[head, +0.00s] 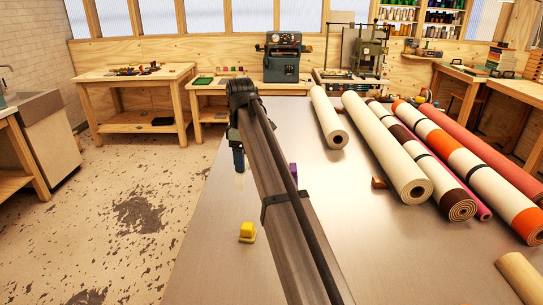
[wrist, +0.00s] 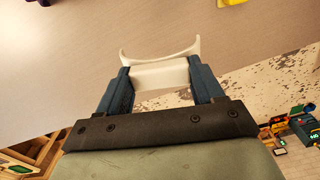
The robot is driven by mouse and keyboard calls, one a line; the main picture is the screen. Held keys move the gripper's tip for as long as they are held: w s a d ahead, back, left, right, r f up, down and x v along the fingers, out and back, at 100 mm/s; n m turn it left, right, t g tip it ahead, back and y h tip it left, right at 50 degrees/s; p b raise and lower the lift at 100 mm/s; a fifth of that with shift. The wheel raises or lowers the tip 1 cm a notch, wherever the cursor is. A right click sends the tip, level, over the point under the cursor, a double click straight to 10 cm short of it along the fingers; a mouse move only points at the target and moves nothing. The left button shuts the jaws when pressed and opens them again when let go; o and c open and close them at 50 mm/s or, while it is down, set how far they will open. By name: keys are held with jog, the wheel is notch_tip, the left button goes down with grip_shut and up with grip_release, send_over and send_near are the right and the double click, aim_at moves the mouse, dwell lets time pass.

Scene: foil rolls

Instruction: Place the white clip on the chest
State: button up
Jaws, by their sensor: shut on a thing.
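My gripper (wrist: 160,80) is shut on the white clip (wrist: 165,72), a pale curved piece held crosswise between the two blue fingers in the wrist view. In the head view my gripper (head: 238,160) points down near the left edge of the metal table (head: 215,215), partly hidden by my arm. The white clip (head: 240,181) shows pale and small below its fingers. I cannot pick out a chest for certain in either view.
A yellow piece (head: 247,231) lies on the table nearer me, and a purple piece (head: 293,170) stands partly behind my arm. A small brown piece (head: 379,183) lies near several long rolls (head: 390,150) at right. The left table edge drops to the floor.

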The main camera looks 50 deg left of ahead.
jog(key=shift+w+a+r+n, duration=0.2)
jog(key=shift+w+a+n, duration=0.25)
jog(key=shift+a, duration=0.3)
jog(key=shift+n, duration=0.85)
jog(key=shift+f, duration=5.05)
jog(key=shift+f, duration=0.1)
jog(key=o, duration=1.3)
notch_tip(320, 180, up, 12)
jog(key=shift+r, duration=0.1)
